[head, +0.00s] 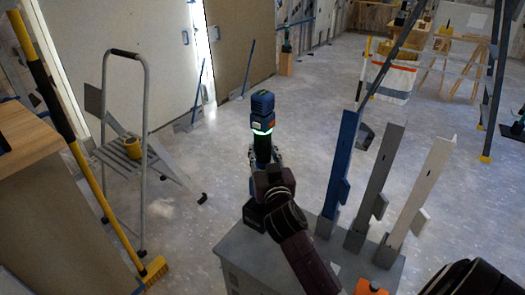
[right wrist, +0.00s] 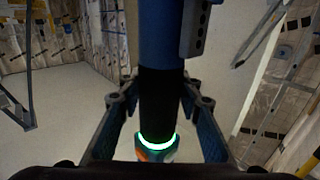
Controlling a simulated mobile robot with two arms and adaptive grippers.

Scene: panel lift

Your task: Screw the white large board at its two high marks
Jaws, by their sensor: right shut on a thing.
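My right gripper (head: 262,160) is shut on the black grip of a blue power tool (head: 262,108) with a glowing green ring. The tool is upright above a grey cabinet. In the right wrist view, the black grip of the tool (right wrist: 158,100) runs between the two fingers of my right gripper (right wrist: 158,120). A large white board (head: 110,40) stands upright at the back left, with a blue fitting near its right edge. I cannot make out its high marks.
The grey cabinet (head: 240,262) bears blue (head: 341,160), grey (head: 378,180) and white (head: 420,190) upright pieces right of my arm. A step ladder (head: 148,100) and a yellow broom (head: 90,185) stand at the left. Sawhorses (head: 455,65) are at the far right.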

